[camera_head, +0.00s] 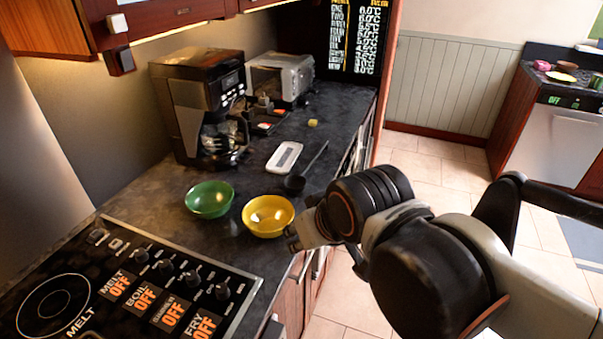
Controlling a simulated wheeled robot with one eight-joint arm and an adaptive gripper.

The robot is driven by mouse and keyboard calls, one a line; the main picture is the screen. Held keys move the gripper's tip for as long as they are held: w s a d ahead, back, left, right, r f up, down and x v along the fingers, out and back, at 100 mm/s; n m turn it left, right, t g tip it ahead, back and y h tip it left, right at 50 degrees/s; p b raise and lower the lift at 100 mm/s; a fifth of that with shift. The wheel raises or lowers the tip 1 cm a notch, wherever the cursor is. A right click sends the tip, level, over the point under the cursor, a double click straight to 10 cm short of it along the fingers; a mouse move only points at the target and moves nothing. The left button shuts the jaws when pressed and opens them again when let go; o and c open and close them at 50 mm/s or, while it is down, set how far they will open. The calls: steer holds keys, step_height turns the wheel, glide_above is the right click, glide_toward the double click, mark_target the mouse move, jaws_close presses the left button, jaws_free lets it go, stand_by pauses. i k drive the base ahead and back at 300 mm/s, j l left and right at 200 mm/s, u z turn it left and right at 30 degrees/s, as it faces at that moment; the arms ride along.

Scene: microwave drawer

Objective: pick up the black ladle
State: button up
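The black ladle (295,183) lies on the dark countertop behind the yellow bowl. Its round head is toward me, and its long thin handle runs away to the upper right. My gripper (291,240) is at the counter's front edge, just right of the yellow bowl (268,216), nearer to me than the ladle. The gripper is small in the picture and partly turned away, so I cannot tell whether its fingers are open or shut. It is apart from the ladle.
A green bowl (209,199) sits left of the yellow one. A white tray-like object (284,157) lies left of the ladle handle. A coffee machine (202,108) and toaster oven (281,78) stand behind. A stove top (120,285) with knobs is in front.

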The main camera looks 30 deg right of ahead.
mark_target(293, 183)
steer(key=i+l+u, duration=0.15)
steer(key=l, duration=0.15)
steer(key=i+l+u, duration=0.15)
steer(key=l, duration=0.2)
steer(key=l+u, duration=0.15)
steer(key=l, duration=0.2)
steer(key=i+l+u, duration=0.35)
steer(key=i+l, duration=0.15)
steer(key=k+j, duration=0.1)
steer(key=i, duration=0.1)
steer(key=l+z, duration=0.05)
steer(key=l, duration=0.05)
